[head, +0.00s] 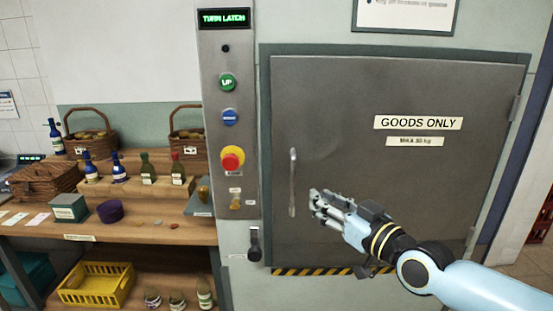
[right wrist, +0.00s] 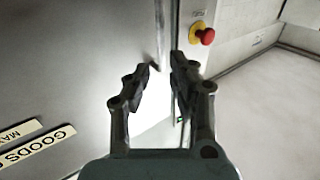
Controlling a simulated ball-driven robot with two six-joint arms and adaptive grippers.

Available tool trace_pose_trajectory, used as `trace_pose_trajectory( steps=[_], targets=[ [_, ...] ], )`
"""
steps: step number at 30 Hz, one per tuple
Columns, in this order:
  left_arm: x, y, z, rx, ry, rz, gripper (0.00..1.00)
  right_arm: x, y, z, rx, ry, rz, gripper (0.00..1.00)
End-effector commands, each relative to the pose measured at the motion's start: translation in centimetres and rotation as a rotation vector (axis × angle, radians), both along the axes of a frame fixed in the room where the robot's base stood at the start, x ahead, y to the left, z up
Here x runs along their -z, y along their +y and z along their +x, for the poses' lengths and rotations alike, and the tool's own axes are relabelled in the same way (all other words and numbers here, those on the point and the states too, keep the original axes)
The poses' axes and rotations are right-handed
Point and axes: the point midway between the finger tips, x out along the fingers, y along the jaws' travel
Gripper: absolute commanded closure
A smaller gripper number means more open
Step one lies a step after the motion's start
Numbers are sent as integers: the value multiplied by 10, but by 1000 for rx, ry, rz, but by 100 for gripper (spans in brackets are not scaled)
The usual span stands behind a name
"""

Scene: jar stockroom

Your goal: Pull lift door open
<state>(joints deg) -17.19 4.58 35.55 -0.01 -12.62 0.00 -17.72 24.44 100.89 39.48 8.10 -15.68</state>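The grey lift door (head: 340,110), labelled GOODS ONLY, sits flush in its frame and looks closed. Its upright metal bar handle (head: 293,182) is near the door's left edge. My right gripper (head: 316,203) is just right of the handle's lower part, apart from it in the head view. In the right wrist view the gripper (right wrist: 160,73) is open, with the handle (right wrist: 158,35) beyond the gap between its fingers. A dark latch lever (head: 255,243) hangs below the control panel, left of the door. The display (head: 224,18) reads TURN LATCH. My left gripper is out of view.
The control panel (head: 226,120) has a green UP button, a blue button and a red stop knob (head: 232,158). Wooden shelves (head: 150,231) with bottles, baskets and a yellow crate (head: 97,287) stand at left. A striped strip (head: 310,271) runs under the door.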

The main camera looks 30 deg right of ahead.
Motion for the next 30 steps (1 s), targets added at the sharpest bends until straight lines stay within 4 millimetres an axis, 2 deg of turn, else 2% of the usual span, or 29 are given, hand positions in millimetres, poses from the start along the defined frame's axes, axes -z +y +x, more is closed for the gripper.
trace_pose_trajectory(
  steps=[5,14,21,30],
  targets=[
    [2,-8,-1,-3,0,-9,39,1,1,15,1,-2,0,78],
    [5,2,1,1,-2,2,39,1,2,53,1,-1,-1,78],
    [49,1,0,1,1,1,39,8,3,81,1,-3,0,78],
    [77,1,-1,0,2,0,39,4,4,104,1,0,2,78]
  ],
)
